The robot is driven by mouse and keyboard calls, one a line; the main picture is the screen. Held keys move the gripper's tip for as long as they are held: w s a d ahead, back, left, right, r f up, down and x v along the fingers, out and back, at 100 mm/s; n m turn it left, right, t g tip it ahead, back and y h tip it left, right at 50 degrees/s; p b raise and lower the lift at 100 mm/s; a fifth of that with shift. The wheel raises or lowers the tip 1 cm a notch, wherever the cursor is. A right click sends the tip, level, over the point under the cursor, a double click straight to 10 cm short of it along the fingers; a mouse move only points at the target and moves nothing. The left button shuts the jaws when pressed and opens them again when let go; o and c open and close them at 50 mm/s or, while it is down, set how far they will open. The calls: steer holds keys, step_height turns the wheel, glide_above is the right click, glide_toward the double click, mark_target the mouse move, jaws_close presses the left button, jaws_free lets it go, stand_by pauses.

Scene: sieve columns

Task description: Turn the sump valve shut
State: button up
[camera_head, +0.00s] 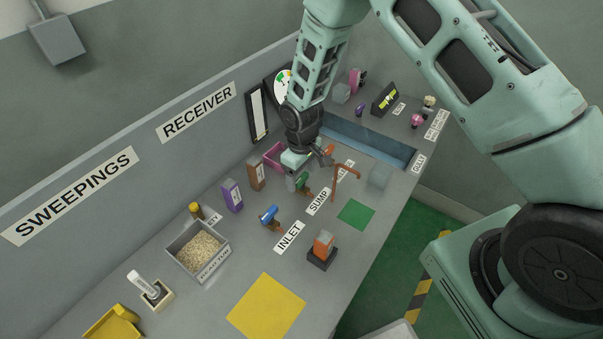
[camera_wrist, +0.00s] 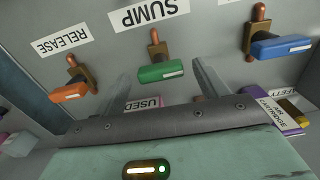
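The sump valve has a green handle (camera_wrist: 163,72) with a white stripe, on a brass body with a copper pipe end, beside the SUMP label (camera_wrist: 148,13). In the wrist view the handle lies crosswise to the brass body. The green handle also shows in the head view (camera_head: 304,184), right by my gripper (camera_head: 297,182). My gripper in the wrist view (camera_wrist: 163,76) is open, with one finger on either side of the green handle. Nothing is held. I cannot tell whether a finger touches the handle.
The blue inlet valve (camera_head: 268,214) and the orange release valve (camera_wrist: 70,92) flank the sump valve. Purple (camera_head: 232,195) and brown (camera_head: 256,173) boxes stand behind. The yellow mat (camera_head: 266,307) and green mat (camera_head: 356,214) are bare.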

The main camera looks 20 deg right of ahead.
mark_target(302, 177)
step_height(302, 177, up, 17)
steer(key=shift+r, duration=0.2)
stand_by(0.4)
stand_by(0.3)
steer(key=s+a+r+p, duration=0.1)
steer(key=s+a+r, duration=0.35)
steer(key=s, duration=0.35)
steer(key=s+a+r, duration=0.3)
steer(key=s+r, duration=0.3)
steer(key=s, duration=0.1)
steer(key=s+d+r+n, duration=0.1)
steer(key=s+r, duration=0.1)
steer(key=s, duration=1.2)
steer(key=shift+d+r+y+p, duration=0.15)
steer(key=shift+r+y+p, duration=0.2)
steer(key=shift+p, duration=0.1)
